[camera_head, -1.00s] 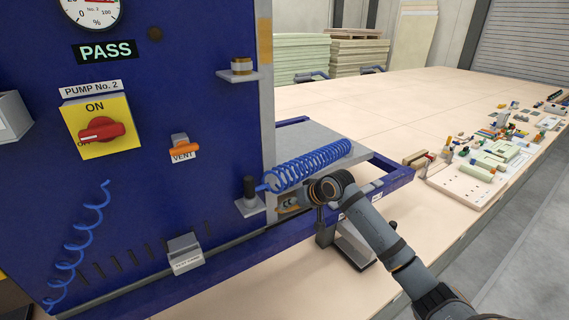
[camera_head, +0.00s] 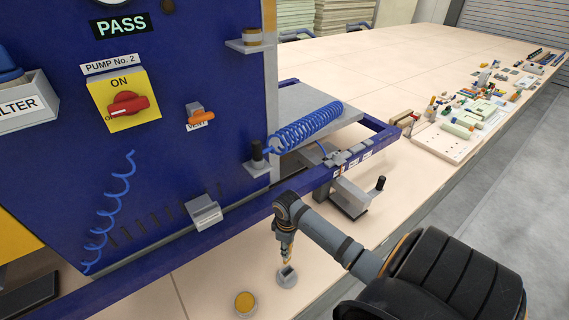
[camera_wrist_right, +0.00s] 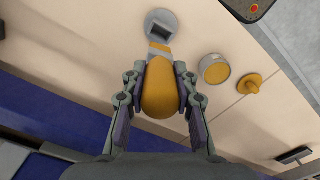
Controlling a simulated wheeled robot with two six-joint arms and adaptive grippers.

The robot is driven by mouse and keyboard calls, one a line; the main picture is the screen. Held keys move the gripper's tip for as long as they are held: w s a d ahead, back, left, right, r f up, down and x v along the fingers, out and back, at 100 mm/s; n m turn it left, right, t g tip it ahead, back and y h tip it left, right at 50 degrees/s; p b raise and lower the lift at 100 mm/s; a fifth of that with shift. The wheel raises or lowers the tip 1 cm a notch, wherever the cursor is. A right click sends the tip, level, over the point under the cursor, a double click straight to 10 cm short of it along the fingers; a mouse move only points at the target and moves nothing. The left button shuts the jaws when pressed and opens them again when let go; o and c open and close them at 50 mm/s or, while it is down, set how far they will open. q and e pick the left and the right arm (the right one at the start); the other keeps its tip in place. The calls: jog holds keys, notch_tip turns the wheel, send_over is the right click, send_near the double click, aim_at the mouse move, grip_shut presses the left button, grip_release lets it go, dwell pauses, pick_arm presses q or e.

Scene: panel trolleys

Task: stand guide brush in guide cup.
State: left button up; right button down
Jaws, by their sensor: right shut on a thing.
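The guide brush (camera_wrist_right: 160,92), with a rounded orange handle, is held between the two fingers of my right gripper (camera_wrist_right: 160,105) in the right wrist view. Its far end points at the guide cup (camera_wrist_right: 152,22), a round grey cup with a dark square opening. In the head view, my right gripper (camera_head: 288,245) points down just above the guide cup (camera_head: 288,279), which stands on the table near the trolley. The brush's lower end is at or just over the cup's near side. I cannot tell whether it enters the opening. My left gripper is not in view.
A round tin with a yellow top (camera_head: 245,302) stands beside the cup; it also shows in the right wrist view (camera_wrist_right: 214,69). A yellow knob-like piece (camera_wrist_right: 250,84) lies by it. The blue trolley rail (camera_head: 250,218) runs behind my gripper. Table around the cup is mostly clear.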

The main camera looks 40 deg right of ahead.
jog(key=shift+r+p, duration=0.35)
jog(key=shift+p, duration=0.2)
notch_tip(320, 180, down, 5)
jog(key=shift+r+b, duration=0.1)
jog(key=shift+b, duration=1)
jog(key=shift+f+b, duration=0.35)
jog(key=shift+f, duration=0.85)
jog(key=shift+p, duration=0.4)
jog(key=shift+p, duration=0.35)
